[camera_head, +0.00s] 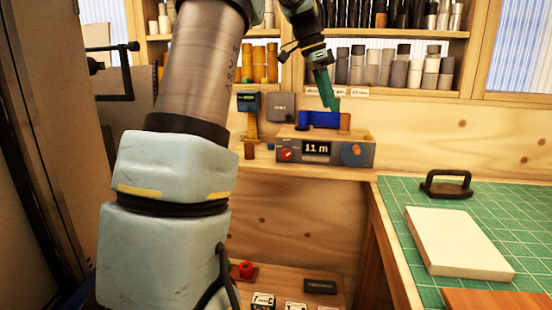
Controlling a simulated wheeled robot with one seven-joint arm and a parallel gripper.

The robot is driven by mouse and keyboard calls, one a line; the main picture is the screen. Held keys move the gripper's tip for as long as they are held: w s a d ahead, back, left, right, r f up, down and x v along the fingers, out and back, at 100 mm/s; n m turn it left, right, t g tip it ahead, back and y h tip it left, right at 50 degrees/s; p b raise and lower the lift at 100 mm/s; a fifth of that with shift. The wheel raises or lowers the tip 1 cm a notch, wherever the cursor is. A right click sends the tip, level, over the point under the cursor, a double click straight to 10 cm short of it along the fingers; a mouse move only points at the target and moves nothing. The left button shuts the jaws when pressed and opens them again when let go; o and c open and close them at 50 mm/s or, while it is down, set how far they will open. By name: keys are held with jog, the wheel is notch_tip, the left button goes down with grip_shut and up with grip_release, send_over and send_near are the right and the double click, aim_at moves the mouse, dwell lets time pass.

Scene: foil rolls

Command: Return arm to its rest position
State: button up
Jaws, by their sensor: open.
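My arm (170,190) rises through the left half of the head view and bends over at the top. My gripper (329,100) hangs at the upper middle, with its green fingers pointing down. It is open and I see nothing held in it. A blue block (318,119) and a brown roll end (344,121) sit on top of the machine, just under the fingertips. I cannot tell whether the fingers touch them.
Shelves behind hold several rolls (357,65). A green cutting mat (520,220) at right bears a white slab (457,243) and a black handled tool (446,184). A red button (245,269) sits on a low shelf. A dark panel (50,150) stands close on the left.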

jog(key=s+a+f+n+t+y, duration=0.1)
jog(key=s+a+f+n, duration=0.35)
jog(key=a+f, duration=0.2)
jog(key=s+a+f+n+y, duration=0.1)
jog(key=s+a+f+n, duration=0.4)
jog(key=f, duration=0.3)
jog(key=s+a+f+n+y, duration=0.1)
jog(key=s+a+f+n, duration=0.5)
jog(key=s, duration=0.6)
notch_tip(320, 180, down, 4)
jog(key=a, duration=0.2)
jog(key=shift+a+r+t+y, duration=0.2)
jog(key=shift+a+t+y, duration=0.1)
jog(key=shift+t, duration=0.1)
